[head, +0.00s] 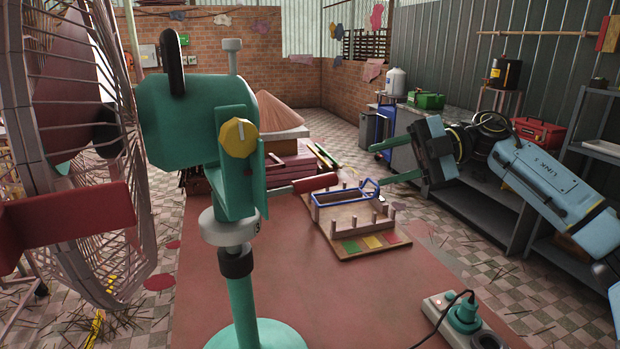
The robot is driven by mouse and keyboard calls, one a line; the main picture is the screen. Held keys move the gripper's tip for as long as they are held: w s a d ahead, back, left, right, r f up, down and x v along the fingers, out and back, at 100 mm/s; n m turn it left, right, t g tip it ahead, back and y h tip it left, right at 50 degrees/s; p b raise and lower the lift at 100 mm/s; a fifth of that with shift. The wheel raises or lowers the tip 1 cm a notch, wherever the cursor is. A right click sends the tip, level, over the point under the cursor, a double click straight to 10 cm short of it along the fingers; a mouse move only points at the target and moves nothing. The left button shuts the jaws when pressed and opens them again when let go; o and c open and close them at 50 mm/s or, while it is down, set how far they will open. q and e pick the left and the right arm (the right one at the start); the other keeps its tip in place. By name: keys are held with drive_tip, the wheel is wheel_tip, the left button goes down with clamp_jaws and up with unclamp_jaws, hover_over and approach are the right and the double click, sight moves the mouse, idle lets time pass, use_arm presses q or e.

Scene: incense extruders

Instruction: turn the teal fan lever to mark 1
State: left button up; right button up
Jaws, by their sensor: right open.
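The teal fan (185,120) stands on a round teal base at the front, with its wire cage (125,180) on the left. Its lever, with a thin metal shaft and a red grip (315,183), sticks out to the right below the yellow knob (238,138). My left gripper is out of view.
A wooden rack (345,215) with pegs and a blue frame stands on the red table (340,295), below my right gripper. A power strip (460,318) with a teal plug lies at the front right. The table between fan and strip is clear.

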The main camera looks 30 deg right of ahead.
sight(332, 179)
drive_tip(key=p+x, duration=0.2)
drive_tip(key=x, duration=1.1)
drive_tip(key=shift+a+p, duration=0.15)
drive_tip(key=shift+p, duration=0.15)
clamp_jaws()
